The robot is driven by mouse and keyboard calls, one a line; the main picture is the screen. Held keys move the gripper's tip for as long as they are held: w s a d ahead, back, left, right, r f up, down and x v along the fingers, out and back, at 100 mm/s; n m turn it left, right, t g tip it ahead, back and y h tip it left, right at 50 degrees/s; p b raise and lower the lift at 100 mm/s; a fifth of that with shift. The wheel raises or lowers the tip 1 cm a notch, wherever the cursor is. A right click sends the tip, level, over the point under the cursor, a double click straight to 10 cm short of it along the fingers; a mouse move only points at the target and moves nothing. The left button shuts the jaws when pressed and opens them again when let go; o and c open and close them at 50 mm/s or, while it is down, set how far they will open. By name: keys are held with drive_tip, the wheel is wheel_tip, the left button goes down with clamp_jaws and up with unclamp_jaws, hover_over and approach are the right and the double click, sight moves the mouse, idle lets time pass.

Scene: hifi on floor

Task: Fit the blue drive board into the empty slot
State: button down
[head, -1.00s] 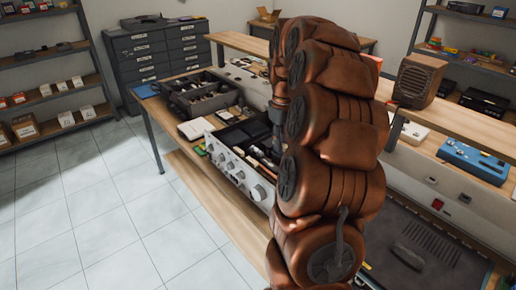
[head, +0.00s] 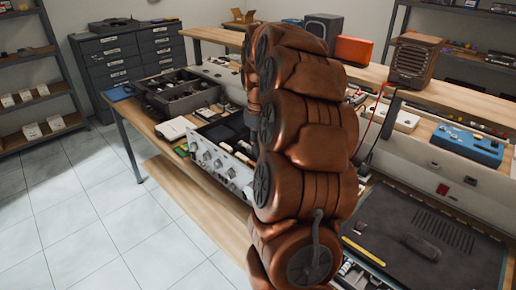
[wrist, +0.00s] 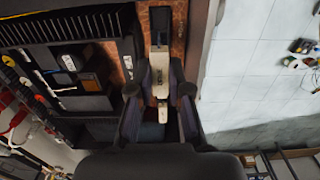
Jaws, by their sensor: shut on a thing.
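In the wrist view my gripper (wrist: 160,97) is shut on a narrow part with a pale, marked top (wrist: 160,72), apparently the drive board; little blue shows on it. The part lines up with a brown strip of the open unit, below a black block (wrist: 160,24). In the head view the open unit (head: 222,160), with a silver knobbed front, stands on the bench, partly behind my arm. My gripper is hidden there. I cannot make out the empty slot, or whether the held part touches the unit.
A dark divided tray (head: 180,93) and a white pad (head: 176,128) lie left of the unit. A blue device (head: 467,144) and a brown speaker box (head: 416,58) stand on the raised shelf at right. The tiled floor (head: 80,210) at left is clear.

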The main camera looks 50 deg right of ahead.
drive_tip(key=shift+f+b, duration=0.75)
drive_tip(key=shift+f, duration=2.1)
drive_tip(key=shift+s+b, duration=0.1)
drive_tip(key=shift+b, duration=0.2)
drive_tip(key=shift+f+b, duration=0.4)
drive_tip(key=shift+f, duration=0.4)
idle(0.6)
drive_tip(key=c, duration=1)
unclamp_jaws()
drive_tip(key=shift+r, duration=0.1)
wheel_tip(320, 180, up, 12)
drive_tip(key=shift+f, duration=0.1)
